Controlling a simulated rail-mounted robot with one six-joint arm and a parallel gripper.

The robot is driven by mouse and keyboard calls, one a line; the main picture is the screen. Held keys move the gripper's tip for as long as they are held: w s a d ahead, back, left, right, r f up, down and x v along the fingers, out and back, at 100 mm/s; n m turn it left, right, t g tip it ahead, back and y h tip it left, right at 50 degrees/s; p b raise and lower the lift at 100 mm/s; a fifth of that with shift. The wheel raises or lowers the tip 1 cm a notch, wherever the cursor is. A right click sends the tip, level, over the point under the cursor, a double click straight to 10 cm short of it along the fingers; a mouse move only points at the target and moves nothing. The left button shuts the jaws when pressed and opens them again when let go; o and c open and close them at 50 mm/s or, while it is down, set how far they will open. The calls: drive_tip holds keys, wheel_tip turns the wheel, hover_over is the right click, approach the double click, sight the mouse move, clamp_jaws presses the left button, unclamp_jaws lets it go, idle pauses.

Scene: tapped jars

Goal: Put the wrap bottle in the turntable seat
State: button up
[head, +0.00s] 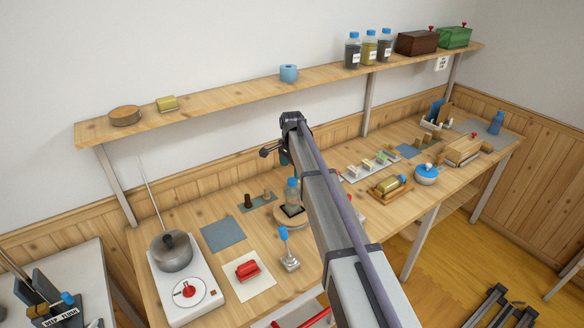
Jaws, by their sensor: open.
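A clear bottle with a blue cap (291,192) stands upright on the round wooden turntable (279,217), at or in its dark square seat (294,210). It looks like the wrap bottle, but no label can be read. The view is too small to tell whether its base is fully inside the seat. My gripper (284,159) is open above the bottle, apart from its cap, and partly hidden by my wrist. My arm covers the right side of the turntable.
A blue-topped tool on a metal base (287,248) stands in front of the turntable. Two small pegs (257,198) stand behind left. A hot plate with a pot (172,251) is at left. A shelf (220,98) runs along the wall above. A blue-grey mat (223,234) lies clear.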

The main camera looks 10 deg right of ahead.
wheel_tip(320, 180, up, 3)
drive_tip(key=shift+r+p, duration=0.1)
drive_tip(key=shift+p, duration=0.65)
drive_tip(key=s+n, duration=1.3)
drive_tip(key=s, duration=2.4)
drive_tip(key=shift+s+d, duration=0.15)
drive_tip(key=shift+s, duration=0.2)
drive_tip(key=shift+f, duration=0.25)
drive_tip(key=shift+f+b, duration=1.8)
drive_tip(key=shift+b, duration=0.25)
